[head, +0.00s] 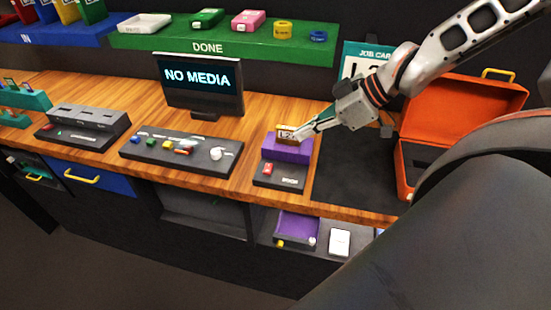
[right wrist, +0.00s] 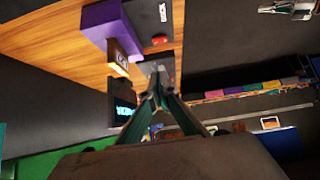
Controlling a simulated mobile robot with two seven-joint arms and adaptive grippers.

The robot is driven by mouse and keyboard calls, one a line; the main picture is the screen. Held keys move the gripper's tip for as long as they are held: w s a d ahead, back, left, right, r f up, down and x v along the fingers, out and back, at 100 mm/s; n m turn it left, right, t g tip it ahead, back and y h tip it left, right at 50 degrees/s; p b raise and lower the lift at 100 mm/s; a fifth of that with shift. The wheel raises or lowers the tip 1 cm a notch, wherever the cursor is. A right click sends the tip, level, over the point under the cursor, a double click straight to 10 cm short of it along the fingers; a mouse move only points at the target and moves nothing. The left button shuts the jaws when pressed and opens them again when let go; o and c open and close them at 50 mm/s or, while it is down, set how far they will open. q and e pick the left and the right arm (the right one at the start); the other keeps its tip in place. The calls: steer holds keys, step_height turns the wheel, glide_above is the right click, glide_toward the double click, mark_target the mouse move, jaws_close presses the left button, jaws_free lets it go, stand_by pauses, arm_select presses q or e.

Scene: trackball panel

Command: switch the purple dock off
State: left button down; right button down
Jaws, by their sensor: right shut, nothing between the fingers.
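The purple dock (head: 287,150) stands on a dark base (head: 283,183) on the wooden bench; it also shows in the right wrist view (right wrist: 104,22). A red switch (head: 267,168) sits on the base in front of the dock, and also shows in the right wrist view (right wrist: 159,40). I cannot tell its position. A gold-brown cartridge (head: 286,133) with light markings stands at the dock's top. My right gripper (head: 301,134) is shut and empty, its tips close beside the cartridge; I cannot tell if they touch. A small grey gripper-like shape (right wrist: 288,10) shows in the right wrist view, perhaps my left gripper.
A monitor (head: 200,82) reads "NO MEDIA". A dark panel with small coloured controls (head: 178,153) and a grey hub (head: 85,122) lie to the left. An open orange case (head: 466,108) stands at right. A green "DONE" shelf (head: 222,46) is behind.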

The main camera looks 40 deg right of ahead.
glide_toward(265, 165)
steer(key=w+a+r, duration=0.1)
steer(key=r, duration=0.1)
steer(key=x, duration=0.3)
steer(key=shift+b, duration=0.3)
step_height(265, 165, down, 3)
steer(key=shift+w+a+r+b, duration=0.1)
steer(key=shift+w+r+b, duration=0.1)
steer(key=shift+b, duration=0.15)
steer(key=shift+f, duration=0.5)
arm_select(q)
steer(key=shift+w+d+r+t+h, duration=0.35)
steer(key=shift+w+d, duration=0.25)
steer(key=shift+d, duration=0.25)
arm_select(e)
steer(key=shift+f, duration=0.2)
arm_select(q)
steer(key=shift+a+f, duration=0.1)
